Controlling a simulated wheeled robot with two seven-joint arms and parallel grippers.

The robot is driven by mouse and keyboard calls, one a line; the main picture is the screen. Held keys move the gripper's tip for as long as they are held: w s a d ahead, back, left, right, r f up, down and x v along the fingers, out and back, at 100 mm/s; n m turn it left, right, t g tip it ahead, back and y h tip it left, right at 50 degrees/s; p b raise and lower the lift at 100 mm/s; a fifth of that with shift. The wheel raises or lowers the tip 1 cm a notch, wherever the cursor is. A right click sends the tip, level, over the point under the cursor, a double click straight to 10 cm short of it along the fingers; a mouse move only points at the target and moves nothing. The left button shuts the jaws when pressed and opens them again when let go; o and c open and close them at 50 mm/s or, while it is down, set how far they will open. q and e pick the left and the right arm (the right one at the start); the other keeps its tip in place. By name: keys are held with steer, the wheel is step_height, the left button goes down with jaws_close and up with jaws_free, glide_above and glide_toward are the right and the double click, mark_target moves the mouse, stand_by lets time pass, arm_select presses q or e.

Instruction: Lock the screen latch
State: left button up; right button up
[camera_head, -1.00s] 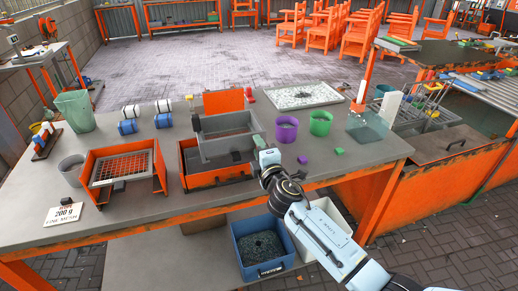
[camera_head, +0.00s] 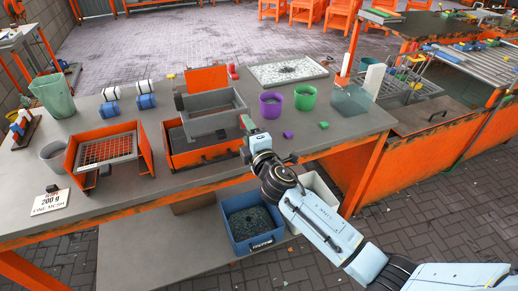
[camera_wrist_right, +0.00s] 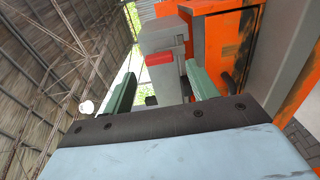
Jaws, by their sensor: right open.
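The orange screen box (camera_head: 205,157) stands near the front edge of the bench, with a grey tray-like frame (camera_head: 215,122) above it and an upright orange panel (camera_head: 207,78) behind. In the right wrist view a grey latch-like block (camera_wrist_right: 160,40) with a red tab (camera_wrist_right: 159,58) lies beyond and between my green fingers. My right gripper (camera_wrist_right: 160,75) is open; I cannot tell whether either finger touches the block. In the head view the right gripper (camera_head: 248,143) is at the right side of the box, partly hiding it. My left gripper is out of view.
Left of the box is an orange mesh-floored box (camera_head: 108,150) and a "200 g" sign (camera_head: 50,202). Purple (camera_head: 271,106) and green cups (camera_head: 305,97) stand right of it. A blue bin (camera_head: 253,225) sits below the bench.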

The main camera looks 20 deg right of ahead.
steer(key=s, duration=0.9)
steer(key=shift+s+d, duration=0.2)
steer(key=shift+s, duration=0.2)
steer(key=s+d+f+m+g, duration=0.25)
steer(key=s+f, duration=0.25)
steer(key=f, duration=0.7)
steer(key=s+d+f+m+g, duration=0.1)
steer(key=s+f+m+g, duration=0.25)
steer(key=f, duration=0.75)
steer(key=s+d+f+m+g, duration=0.1)
steer(key=s+f+m+g, duration=0.15)
steer(key=s+f, duration=0.65)
steer(key=s+f+m+g, duration=0.2)
steer(key=s+f, duration=0.4)
steer(key=s, duration=0.3)
steer(key=s+d+f+m+g, duration=0.1)
steer(key=s+f+m+g, duration=0.2)
steer(key=s+f, duration=0.3)
steer(key=s+d+f+m+g, duration=0.1)
steer(key=s+f, duration=0.5)
steer(key=s, duration=0.7)
steer(key=shift+s+f+m+g+h, duration=0.35)
steer(key=shift+m+g, duration=0.5)
steer(key=shift+g, duration=0.4)
